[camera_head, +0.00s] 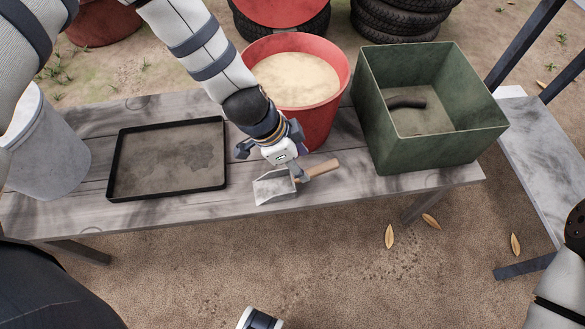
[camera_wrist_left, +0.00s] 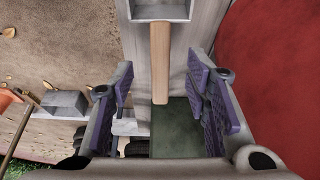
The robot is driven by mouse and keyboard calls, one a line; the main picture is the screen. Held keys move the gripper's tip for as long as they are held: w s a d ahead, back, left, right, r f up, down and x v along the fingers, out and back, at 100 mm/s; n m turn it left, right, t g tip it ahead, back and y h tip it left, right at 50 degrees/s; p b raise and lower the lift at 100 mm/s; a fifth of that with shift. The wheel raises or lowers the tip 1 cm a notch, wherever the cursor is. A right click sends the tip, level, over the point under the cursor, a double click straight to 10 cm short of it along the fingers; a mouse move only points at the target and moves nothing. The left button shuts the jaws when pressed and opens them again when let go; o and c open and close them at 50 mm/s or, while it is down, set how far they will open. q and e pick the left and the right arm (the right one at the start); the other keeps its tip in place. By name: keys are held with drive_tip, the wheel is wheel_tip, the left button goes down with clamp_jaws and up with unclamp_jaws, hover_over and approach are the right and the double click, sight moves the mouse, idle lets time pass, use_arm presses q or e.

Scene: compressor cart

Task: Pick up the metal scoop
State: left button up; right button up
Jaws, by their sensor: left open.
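The metal scoop lies on the grey wooden table, its square grey pan (camera_head: 273,188) to the left and its wooden handle (camera_head: 320,171) pointing right. My left gripper (camera_head: 284,165) is right over the scoop, near where the pan meets the handle, and partly hides it. In the left wrist view, the jaws (camera_wrist_left: 160,88) are open and apart, with the wooden handle (camera_wrist_left: 160,58) running between them. The pan (camera_wrist_left: 160,9) is cut off at the top edge there. I cannot tell the exact height of the fingers above the handle. My right gripper does not show.
A red bucket of sand (camera_head: 322,122) stands just behind the scoop. A green bin (camera_head: 440,148) with a dark curved object (camera_head: 405,102) is to the right. A black-rimmed tray (camera_head: 115,165) and a grey bucket (camera_head: 50,150) are to the left. The table's front edge is close.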

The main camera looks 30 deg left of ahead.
sight(308, 172)
use_arm(q)
drive_tip(key=b+x, duration=0.1)
drive_tip(key=x, duration=0.5)
clamp_jaws()
